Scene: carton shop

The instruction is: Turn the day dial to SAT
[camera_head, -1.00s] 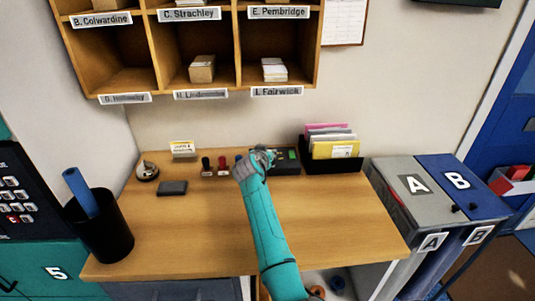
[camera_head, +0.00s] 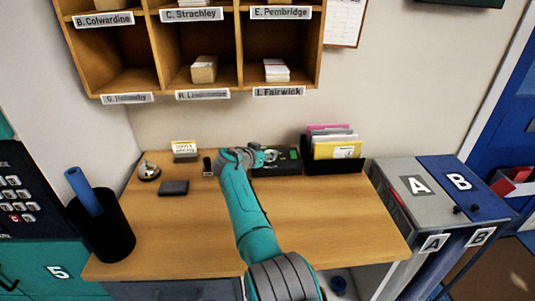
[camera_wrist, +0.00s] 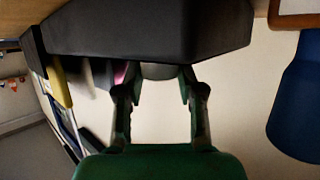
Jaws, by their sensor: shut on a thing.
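The day dial unit is a black box (camera_head: 279,169) with a small green display at the back of the desk. My gripper (camera_head: 270,156) reaches it from the left, at the box's near side. In the wrist view the black box (camera_wrist: 150,30) fills the top. A grey round knob, seemingly the day dial (camera_wrist: 160,71), sits between the fingertips of my gripper (camera_wrist: 160,84), which are shut on it. The dial's day lettering cannot be read in either view.
A black card holder (camera_head: 337,163) stands right of the box. A black-handled stamp (camera_head: 207,166), a dark pad (camera_head: 174,187), a bell (camera_head: 149,171) and a small sign (camera_head: 184,151) lie left. The desk's middle right is clear.

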